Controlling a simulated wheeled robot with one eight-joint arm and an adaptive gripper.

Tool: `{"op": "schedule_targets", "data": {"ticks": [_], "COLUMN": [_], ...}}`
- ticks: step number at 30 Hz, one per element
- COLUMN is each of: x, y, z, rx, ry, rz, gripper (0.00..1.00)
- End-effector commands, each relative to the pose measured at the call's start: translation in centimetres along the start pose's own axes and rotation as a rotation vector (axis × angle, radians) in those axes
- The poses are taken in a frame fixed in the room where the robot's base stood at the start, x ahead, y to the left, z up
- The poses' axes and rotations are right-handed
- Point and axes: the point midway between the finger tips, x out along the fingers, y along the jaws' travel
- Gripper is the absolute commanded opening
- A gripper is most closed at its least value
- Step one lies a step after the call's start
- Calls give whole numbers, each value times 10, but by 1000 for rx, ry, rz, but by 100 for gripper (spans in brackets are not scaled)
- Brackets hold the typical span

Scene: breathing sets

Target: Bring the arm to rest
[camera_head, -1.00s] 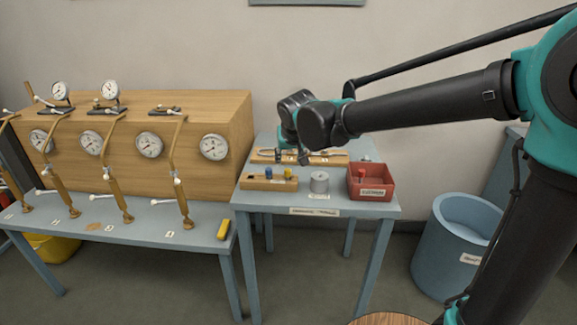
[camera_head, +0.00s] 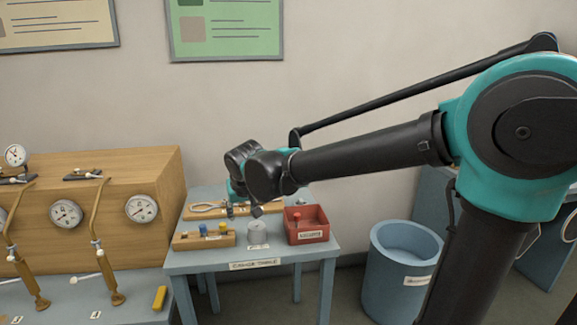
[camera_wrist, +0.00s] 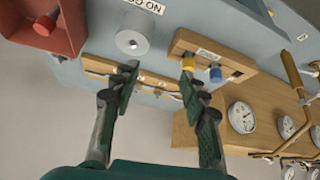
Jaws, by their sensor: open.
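My arm reaches in from the right in the head view, and its end hangs over the back of the small blue table (camera_head: 300,254). My gripper (camera_wrist: 158,82) is open in the wrist view, with its two dark green fingers apart and nothing between them. In the head view my gripper (camera_head: 243,208) is small and partly hidden by my own wrist. The fingers appear over the wooden tool board (camera_head: 188,214) at the table's back. I cannot tell how high they are above it.
The small table also holds a wooden block (camera_head: 187,243) with yellow and blue pieces, a grey cylinder (camera_head: 257,232) and a red bin (camera_head: 305,237) with a red item. A wooden gauge panel (camera_head: 110,235) stands left. A blue barrel (camera_head: 396,272) stands right.

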Motion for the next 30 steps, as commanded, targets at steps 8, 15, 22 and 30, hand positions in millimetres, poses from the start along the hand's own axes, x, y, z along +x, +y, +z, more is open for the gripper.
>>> {"op": "schedule_targets", "data": {"ticks": [8, 15, 22, 30], "x": [16, 16, 10, 7], "y": [150, 238, 280, 288], "z": [84, 184, 280, 328], "rx": [126, 232, 324, 367], "ry": [-69, -123, -160, -176], "rz": [85, 135, 163, 171], "gripper": [44, 44, 44, 44]}}
